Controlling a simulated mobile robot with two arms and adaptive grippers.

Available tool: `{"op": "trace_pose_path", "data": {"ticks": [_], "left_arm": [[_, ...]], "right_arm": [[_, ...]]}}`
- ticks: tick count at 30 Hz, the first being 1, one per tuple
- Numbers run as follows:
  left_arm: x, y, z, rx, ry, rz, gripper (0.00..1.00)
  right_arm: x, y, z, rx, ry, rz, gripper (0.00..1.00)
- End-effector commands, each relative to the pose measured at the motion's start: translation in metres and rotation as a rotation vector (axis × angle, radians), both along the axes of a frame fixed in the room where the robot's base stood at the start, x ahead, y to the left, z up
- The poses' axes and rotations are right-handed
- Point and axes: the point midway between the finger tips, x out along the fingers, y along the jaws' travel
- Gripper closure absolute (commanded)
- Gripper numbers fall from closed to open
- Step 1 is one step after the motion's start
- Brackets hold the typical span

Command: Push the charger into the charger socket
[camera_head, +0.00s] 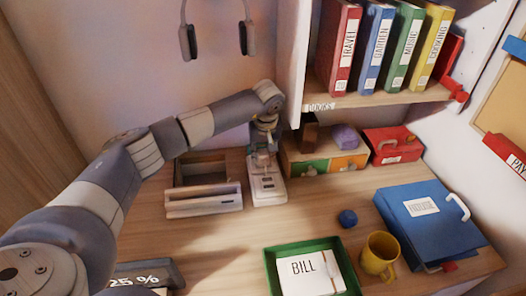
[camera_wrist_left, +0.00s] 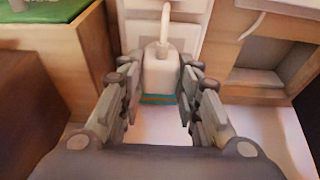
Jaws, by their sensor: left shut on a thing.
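My left gripper (camera_head: 264,152) reaches down at the back of the desk, over the far end of a white block with dark slots, the charger socket (camera_head: 268,187). In the left wrist view, the white charger (camera_wrist_left: 161,68), with a white cable at its top and a teal band at its lower edge, sits between the two fingers of my left gripper (camera_wrist_left: 160,98), which is shut on it. The charger is mostly hidden by the gripper in the head view. I cannot tell whether the charger touches the socket. My right gripper is not in view.
An open wooden box (camera_head: 203,201) stands just left of the socket. A small drawer unit (camera_head: 314,165) stands close on the right. A green tray (camera_head: 271,262), yellow mug (camera_head: 379,255) and blue folder (camera_head: 443,222) lie in front. A tablet (camera_head: 150,276) shows 25 %.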

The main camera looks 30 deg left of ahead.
Motion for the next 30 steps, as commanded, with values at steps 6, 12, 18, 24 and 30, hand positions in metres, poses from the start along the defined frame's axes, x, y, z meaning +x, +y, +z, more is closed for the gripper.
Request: {"op": "trace_pose_path", "data": {"ticks": [6, 12, 18, 24, 30], "left_arm": [[0.0003, 0.0001, 0.0002, 0.001, -0.001, -0.001, 0.90], [0.0002, -0.0001, 0.0002, 0.000, 0.000, -0.001, 0.90], [0.0001, -0.0002, -0.0013, 0.000, 0.000, -0.001, 0.90], [0.0001, -0.0002, -0.0053, 0.000, 0.000, 0.000, 0.90], [0.0002, -0.0001, -0.0093, 0.000, 0.000, 0.000, 0.90]], "right_arm": [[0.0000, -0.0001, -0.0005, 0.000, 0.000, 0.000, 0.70], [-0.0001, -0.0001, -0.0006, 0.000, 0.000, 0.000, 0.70], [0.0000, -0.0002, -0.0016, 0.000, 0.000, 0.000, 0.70], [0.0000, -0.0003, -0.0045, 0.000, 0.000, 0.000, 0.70], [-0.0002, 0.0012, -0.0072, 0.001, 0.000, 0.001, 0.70]]}}
